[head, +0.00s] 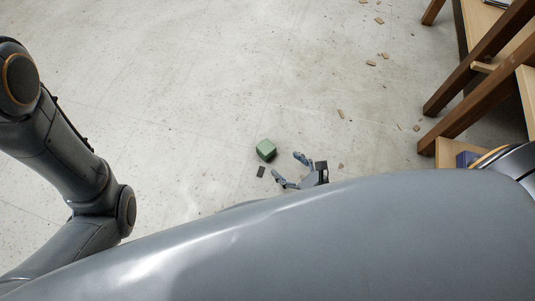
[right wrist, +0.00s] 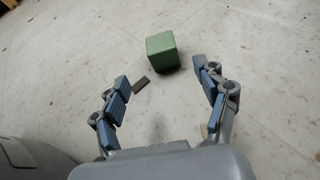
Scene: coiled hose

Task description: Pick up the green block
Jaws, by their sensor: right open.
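The green block (head: 266,149) sits on the pale floor in the head view, near the middle. It also shows in the right wrist view (right wrist: 163,52), beyond the fingertips and a little right of the middle between them. My right gripper (head: 288,169) is open and empty, just to the lower right of the block and apart from it. In the right wrist view its two blue-padded fingers (right wrist: 160,72) are spread. My left arm is at the left of the head view, but its gripper is not in view.
A small dark flat piece (head: 261,172) lies on the floor near the block; it shows in the right wrist view (right wrist: 140,85) by the left finger. Wood chips (head: 370,63) are scattered to the right. Wooden furniture (head: 470,90) stands at the right. Floor left of the block is clear.

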